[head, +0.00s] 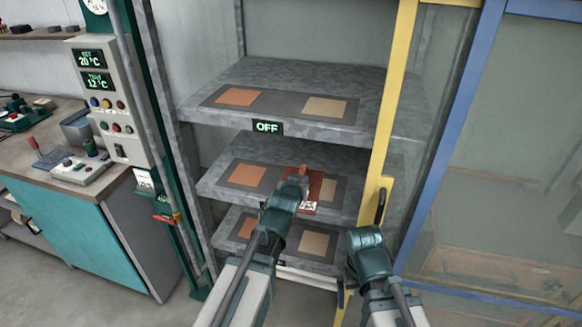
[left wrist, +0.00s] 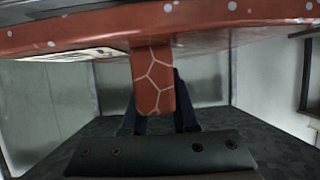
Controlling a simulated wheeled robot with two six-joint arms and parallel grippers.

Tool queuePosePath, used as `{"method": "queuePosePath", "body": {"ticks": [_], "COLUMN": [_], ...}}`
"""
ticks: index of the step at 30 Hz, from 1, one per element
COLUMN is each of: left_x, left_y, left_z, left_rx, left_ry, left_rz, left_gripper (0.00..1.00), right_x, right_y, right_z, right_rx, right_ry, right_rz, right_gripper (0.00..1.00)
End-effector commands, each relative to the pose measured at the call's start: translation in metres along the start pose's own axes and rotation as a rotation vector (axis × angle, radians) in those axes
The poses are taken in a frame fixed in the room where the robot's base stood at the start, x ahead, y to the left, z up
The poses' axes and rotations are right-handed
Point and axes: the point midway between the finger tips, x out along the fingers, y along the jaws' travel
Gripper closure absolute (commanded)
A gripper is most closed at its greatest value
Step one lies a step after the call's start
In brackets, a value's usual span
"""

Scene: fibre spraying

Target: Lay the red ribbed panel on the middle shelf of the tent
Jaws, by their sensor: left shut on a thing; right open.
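The red panel (head: 315,188) is over the right part of the middle shelf (head: 214,182) of the tent, with a white label at its near edge. My left gripper (head: 301,178) reaches in over that shelf and is shut on the panel's tab. In the left wrist view the panel (left wrist: 215,35) spans the top as a speckled red band. Its hexagon-patterned tab (left wrist: 152,82) sits between the dark fingers. I cannot tell whether the panel touches the shelf. My right gripper (head: 362,258) is open and empty outside the tent, its fingertips hard to make out.
Each shelf has a dark mat with an orange and a tan square; the top shelf (head: 300,72) is close above. The yellow door post (head: 392,95) with a dark handle (head: 381,206) stands right of the opening. A control box (head: 103,98) and bench (head: 85,190) are at left.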

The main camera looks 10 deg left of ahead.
Motion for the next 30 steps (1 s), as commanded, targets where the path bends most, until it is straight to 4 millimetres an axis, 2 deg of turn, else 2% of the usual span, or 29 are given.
{"method": "queuePosePath", "body": {"ticks": [1,6,13,17,30], "left_x": [0.002,0.003,0.003,0.011,0.064], "left_y": [0.019,0.054,0.064,0.053,-0.031], "left_z": [-0.002,-0.004,-0.004,-0.006,-0.018], "left_rx": [0.009,0.021,0.023,0.020,0.018], "left_ry": [0.005,0.013,0.016,0.015,0.016], "left_rz": [0.018,0.047,0.055,0.052,0.049], "left_gripper": [1.00,1.00,1.00,1.00,1.00], "right_x": [0.000,0.000,0.000,0.002,0.012], "right_y": [0.000,0.000,0.000,0.000,-0.001], "right_z": [0.000,0.000,0.000,0.000,-0.001], "right_rx": [0.000,0.000,0.000,0.000,0.000], "right_ry": [0.000,0.000,0.000,0.000,0.000], "right_rz": [0.000,0.000,0.000,0.000,0.000], "right_gripper": [0.00,0.00,0.00,0.00,0.00]}}
